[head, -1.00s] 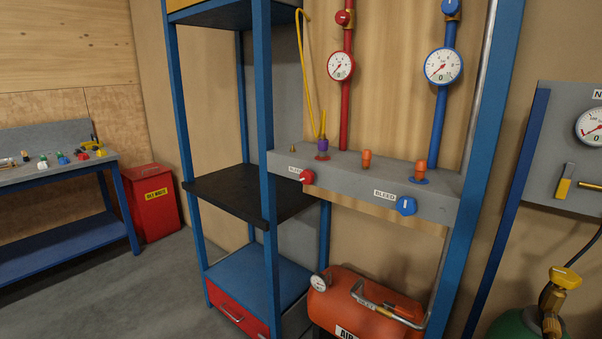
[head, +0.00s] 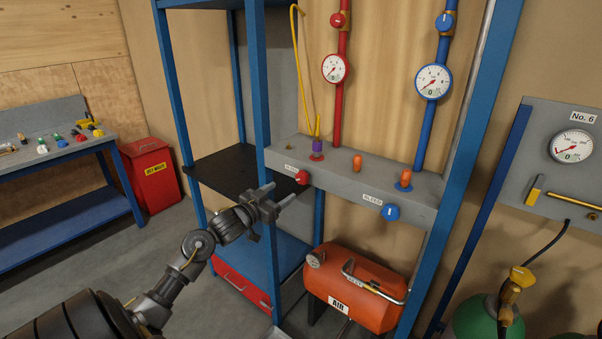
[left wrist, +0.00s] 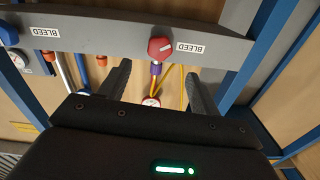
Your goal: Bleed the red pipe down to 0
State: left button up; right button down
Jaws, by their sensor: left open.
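The red pipe (head: 343,100) runs down the panel to the grey manifold (head: 340,178). Its round gauge (head: 335,69) is white with a red rim; the needle is too small to read surely. The red bleed knob (head: 302,177) sits on the manifold's front beside a BLEED label. In the left wrist view the red knob (left wrist: 161,49) lies beyond and between my fingers, with a pale pointer mark on it. My left gripper (head: 281,194) is open and empty, its fingertips just left of and below the red knob, apparently not touching it. My right gripper is not in view.
A blue pipe (head: 434,135) with its gauge and a blue bleed knob (head: 391,212) are to the right. A black shelf (head: 225,171) and blue frame post (head: 262,90) stand left of the manifold. An orange air tank (head: 365,290) is below.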

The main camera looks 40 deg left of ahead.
aim_at(300, 178)
pick_arm(q)
jog(key=w+p, duration=0.1)
jog(key=w, duration=0.2)
jog(key=w+p, duration=0.1)
jog(key=w, duration=0.2)
jog(key=w+p, duration=0.1)
jog(key=w, duration=0.2)
jog(key=shift+w+a+r, duration=0.1)
jog(key=shift+w+r, duration=0.1)
jog(key=shift+r, duration=0.1)
jog(key=shift+w+f, duration=0.1)
jog(key=shift+w, duration=0.65)
jog(key=c, duration=1)
